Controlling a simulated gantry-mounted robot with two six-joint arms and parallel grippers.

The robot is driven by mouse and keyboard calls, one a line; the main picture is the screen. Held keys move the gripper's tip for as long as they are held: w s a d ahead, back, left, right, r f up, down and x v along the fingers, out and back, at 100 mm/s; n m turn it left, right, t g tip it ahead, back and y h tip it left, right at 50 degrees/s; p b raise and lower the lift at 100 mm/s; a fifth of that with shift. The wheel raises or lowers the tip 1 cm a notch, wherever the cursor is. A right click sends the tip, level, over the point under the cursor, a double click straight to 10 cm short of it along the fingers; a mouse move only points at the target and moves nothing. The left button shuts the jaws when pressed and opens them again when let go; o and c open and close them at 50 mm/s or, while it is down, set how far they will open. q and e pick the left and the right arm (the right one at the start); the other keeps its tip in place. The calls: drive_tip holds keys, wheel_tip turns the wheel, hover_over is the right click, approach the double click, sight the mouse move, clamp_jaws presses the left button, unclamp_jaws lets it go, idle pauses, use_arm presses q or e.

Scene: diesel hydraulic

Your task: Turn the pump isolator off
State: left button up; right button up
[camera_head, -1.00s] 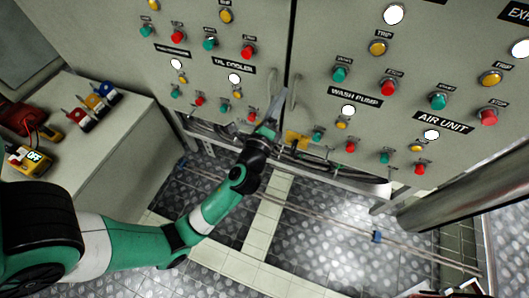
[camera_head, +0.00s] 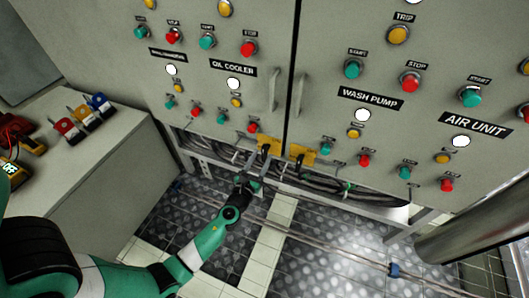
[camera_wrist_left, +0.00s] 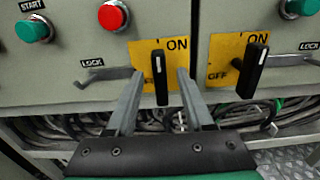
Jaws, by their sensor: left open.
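Two yellow isolator plates with black handles sit low on the cabinet. In the left wrist view, the left plate (camera_wrist_left: 147,52) reads ON and its black handle (camera_wrist_left: 160,80) stands upright. The right plate (camera_wrist_left: 225,47) reads ON and OFF; its handle (camera_wrist_left: 253,72) stands nearly upright, leaning slightly right. The plates also show in the head view, left (camera_head: 275,142) and right (camera_head: 302,153). No label shows which is the pump's. My left gripper (camera_wrist_left: 159,74) is open, its fingers appearing on either side of the left handle; contact cannot be told. My right gripper is out of view.
Metal lock levers (camera_wrist_left: 110,78) flank the plates. Cables (camera_wrist_left: 95,125) hang below the cabinet's lower edge. Start and stop buttons and WASH PUMP (camera_head: 368,98) and OIL COOLER (camera_head: 233,67) labels are above. Colored padlocks (camera_head: 98,104) lie on the grey bench at left.

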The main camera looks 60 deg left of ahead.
sight(263, 154)
use_arm(q)
drive_tip(key=x, duration=0.3)
drive_tip(key=shift+w+a, duration=0.2)
drive_tip(key=shift+a, duration=0.05)
clamp_jaws()
